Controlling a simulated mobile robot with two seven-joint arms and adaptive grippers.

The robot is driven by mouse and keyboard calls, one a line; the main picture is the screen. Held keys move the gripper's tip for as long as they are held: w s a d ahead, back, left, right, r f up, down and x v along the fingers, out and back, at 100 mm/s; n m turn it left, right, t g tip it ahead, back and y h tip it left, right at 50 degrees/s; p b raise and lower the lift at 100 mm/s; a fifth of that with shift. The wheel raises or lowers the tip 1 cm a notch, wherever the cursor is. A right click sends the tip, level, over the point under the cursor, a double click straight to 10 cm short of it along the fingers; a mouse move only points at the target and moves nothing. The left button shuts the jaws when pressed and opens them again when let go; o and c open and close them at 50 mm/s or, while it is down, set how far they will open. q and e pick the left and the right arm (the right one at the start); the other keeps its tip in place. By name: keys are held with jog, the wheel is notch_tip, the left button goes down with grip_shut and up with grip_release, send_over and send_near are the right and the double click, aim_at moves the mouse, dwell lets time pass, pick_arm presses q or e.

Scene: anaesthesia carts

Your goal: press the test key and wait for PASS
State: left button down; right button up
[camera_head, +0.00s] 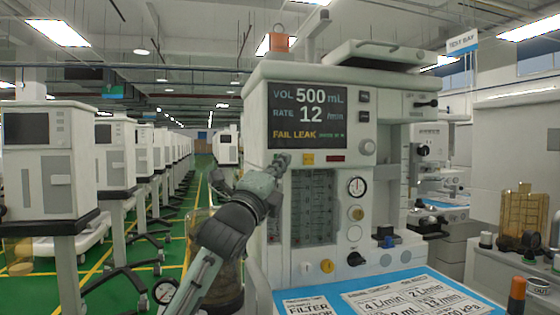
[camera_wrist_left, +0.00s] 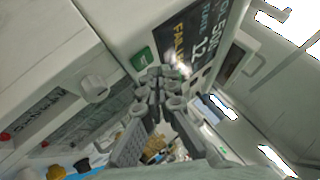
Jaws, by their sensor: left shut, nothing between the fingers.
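The anaesthesia machine (camera_head: 385,85) stands ahead. Its dark screen (camera_head: 310,112) reads VOL 500 mL, RATE 12 /min and, in yellow, FAIL LEAK; a small green text beside that is too small to read. Below it are a yellow key (camera_head: 308,159) and a red key (camera_head: 336,158). A green key (camera_wrist_left: 142,59) shows in the left wrist view beside the screen; in the head view my gripper covers that spot. My left gripper (camera_head: 282,161) is shut and empty, its tips close to the green key; I cannot tell whether they touch. My right gripper is not in view.
A blue work surface (camera_head: 330,307) with printed cards lies below the machine. Knobs and a gauge (camera_head: 356,186) project from its front. A row of white carts (camera_head: 50,160) stands left. An orange-capped bottle (camera_head: 517,295) is at the right. Green aisle floor lies between.

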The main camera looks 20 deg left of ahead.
pick_arm(q)
jog(key=shift+w+a+p, duration=0.25)
jog(key=shift+w+p, duration=0.05)
jog(key=shift+w, duration=0.05)
dwell(0.3)
jog(key=shift+w+a, duration=0.3)
jog(key=shift+w, duration=0.1)
dwell(0.7)
jog(key=shift+s+d, duration=0.5)
jog(key=shift+s, duration=0.25)
jog(key=shift+d, duration=0.1)
jog(key=shift+s+d, duration=0.45)
jog(key=shift+s, duration=0.25)
jog(key=shift+s+d, duration=0.45)
jog(key=shift+s, duration=0.25)
jog(key=shift+s+d, duration=0.45)
jog(key=shift+s, duration=0.25)
